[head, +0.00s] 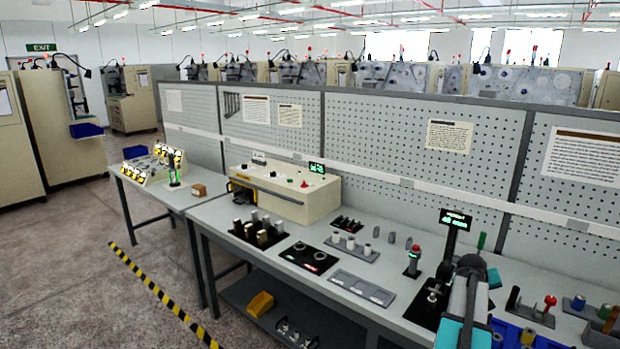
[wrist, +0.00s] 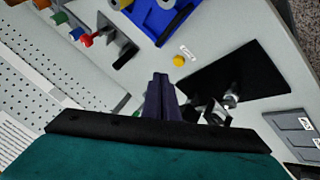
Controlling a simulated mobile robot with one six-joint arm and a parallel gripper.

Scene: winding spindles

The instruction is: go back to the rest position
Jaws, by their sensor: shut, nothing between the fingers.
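My gripper (wrist: 160,80) shows in the wrist view with its dark fingers together and nothing between them. It is above the grey bench (wrist: 225,45), beside a black plate (wrist: 255,75) that bears a small metal fixture (wrist: 230,100). In the head view my teal and grey arm reaches over the bench at the lower right, and the fingertips cannot be made out there. The black plate also shows in the head view (head: 421,311), left of my arm, below a post with a green-lit display (head: 455,219).
A blue tray (wrist: 142,10), a yellow button (wrist: 179,60) and a grey block with a red peg (wrist: 110,42) are near my gripper. A pegboard wall (head: 400,125) runs behind the bench. A red-topped post (head: 413,262) and a cream machine (head: 285,190) stand further left.

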